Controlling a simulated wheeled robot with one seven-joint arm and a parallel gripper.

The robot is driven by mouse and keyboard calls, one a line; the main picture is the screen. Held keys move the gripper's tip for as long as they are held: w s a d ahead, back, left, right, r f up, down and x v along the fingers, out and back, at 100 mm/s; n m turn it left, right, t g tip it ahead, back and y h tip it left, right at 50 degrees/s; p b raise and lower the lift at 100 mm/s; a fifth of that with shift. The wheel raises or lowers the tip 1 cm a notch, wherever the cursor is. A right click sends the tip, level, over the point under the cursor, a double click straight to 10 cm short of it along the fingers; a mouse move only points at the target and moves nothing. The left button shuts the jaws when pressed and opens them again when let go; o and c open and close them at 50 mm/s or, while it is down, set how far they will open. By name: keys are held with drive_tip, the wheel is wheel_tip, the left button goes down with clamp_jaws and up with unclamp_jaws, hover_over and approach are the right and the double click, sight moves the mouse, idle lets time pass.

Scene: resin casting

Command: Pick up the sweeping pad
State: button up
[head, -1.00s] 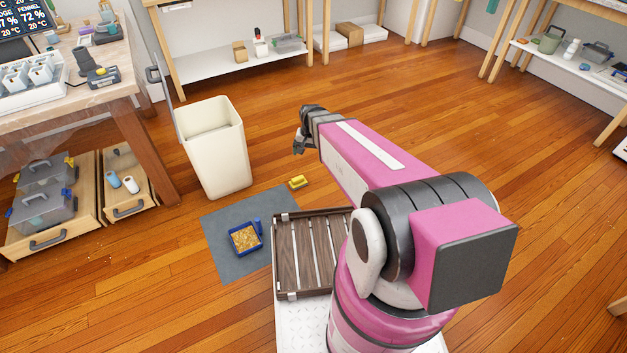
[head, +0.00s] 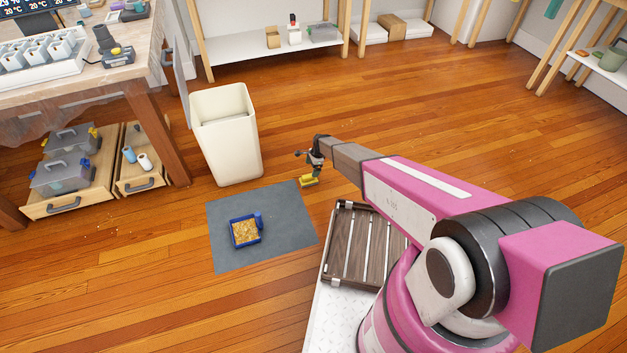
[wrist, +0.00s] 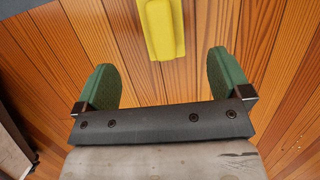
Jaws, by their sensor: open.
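The sweeping pad, a small yellow block (head: 309,181), lies on the wooden floor just off the far right corner of the grey mat. It also shows at the top of the wrist view (wrist: 163,28), partly cut off by the picture's edge. My gripper (head: 308,157) is above the floor close to the pad, and its tip overlaps the pad's surroundings in the head view. In the wrist view my gripper's green fingers (wrist: 160,78) are wide apart with only bare floor between them. The pad lies ahead of them, roughly centred between the two.
A cream bin (head: 228,150) stands behind the mat. A workbench (head: 150,105) with drawers is at left. A dark slatted tray (head: 345,248) is on my base. Floor to the right is clear.

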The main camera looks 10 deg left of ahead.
sight(307, 176)
drive_tip(key=x, duration=0.9)
drive_tip(key=shift+a+f, duration=0.1)
drive_tip(key=shift+f, duration=0.15)
drive_tip(key=c, duration=1.1)
drive_tip(key=shift+r, duration=0.15)
wheel_tip(307, 176, up, 4)
drive_tip(key=shift+f, duration=0.15)
drive_tip(key=s+a+r, duration=0.7)
drive_tip(key=s+a, duration=0.1)
drive_tip(key=shift+a, duration=0.15)
drive_tip(key=shift+s, duration=0.1)
drive_tip(key=shift+o, duration=0.8)
